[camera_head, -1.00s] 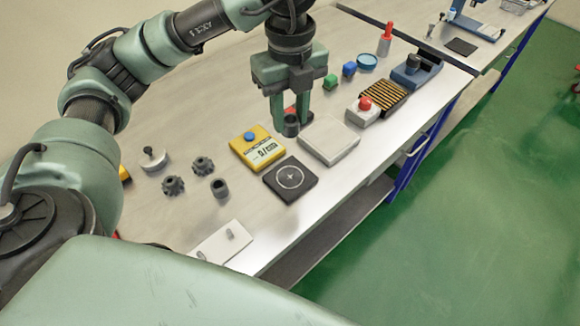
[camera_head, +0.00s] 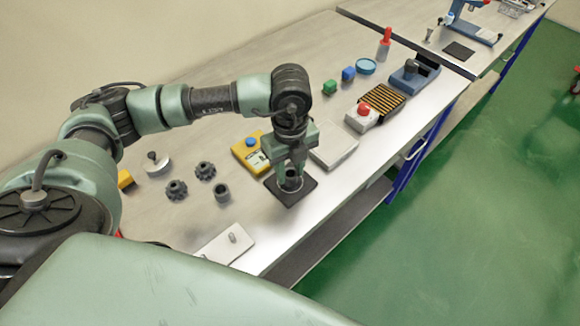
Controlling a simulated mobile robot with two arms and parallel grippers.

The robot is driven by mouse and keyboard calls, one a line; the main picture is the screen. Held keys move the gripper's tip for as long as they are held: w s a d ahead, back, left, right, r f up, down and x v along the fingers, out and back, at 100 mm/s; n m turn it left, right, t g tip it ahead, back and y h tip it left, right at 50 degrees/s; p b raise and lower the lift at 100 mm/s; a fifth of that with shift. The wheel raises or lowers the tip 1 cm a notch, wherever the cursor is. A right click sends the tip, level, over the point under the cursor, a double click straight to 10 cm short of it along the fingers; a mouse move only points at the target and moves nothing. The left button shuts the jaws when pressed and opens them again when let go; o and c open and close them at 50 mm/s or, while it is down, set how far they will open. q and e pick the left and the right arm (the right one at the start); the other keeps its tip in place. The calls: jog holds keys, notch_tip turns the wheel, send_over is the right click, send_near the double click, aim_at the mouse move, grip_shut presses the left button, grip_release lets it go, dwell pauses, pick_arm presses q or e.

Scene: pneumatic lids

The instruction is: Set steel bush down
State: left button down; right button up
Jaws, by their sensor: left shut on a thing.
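My left gripper (camera_head: 291,177) points down over the black square pad (camera_head: 303,190) near the front edge of the table. It is shut on a dark grey steel bush (camera_head: 291,184), a short upright ring. The bush is at or just above the pad; I cannot tell whether it touches. The gripper and bush hide the pad's middle, where a white circle mark was. A similar grey bush (camera_head: 221,192) stands on the table to the left of the pad. My right gripper is not in view.
A yellow device (camera_head: 243,158) with a blue button and a pale flat block (camera_head: 336,152) lie close behind the pad. Two dark gears (camera_head: 176,190) and a white plate with pegs (camera_head: 222,243) are to the left. A red-button box (camera_head: 361,119) stands further right.

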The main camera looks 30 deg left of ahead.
pick_arm(q)
jog(key=shift+f, duration=0.15)
jog(key=c, duration=1)
grip_release()
jog(key=shift+r, duration=0.25)
jog(key=shift+w+r, duration=0.1)
jog(key=shift+r, duration=0.15)
notch_tip(320, 180, up, 11)
jog(key=b, duration=0.3)
jog(key=shift+r, duration=0.2)
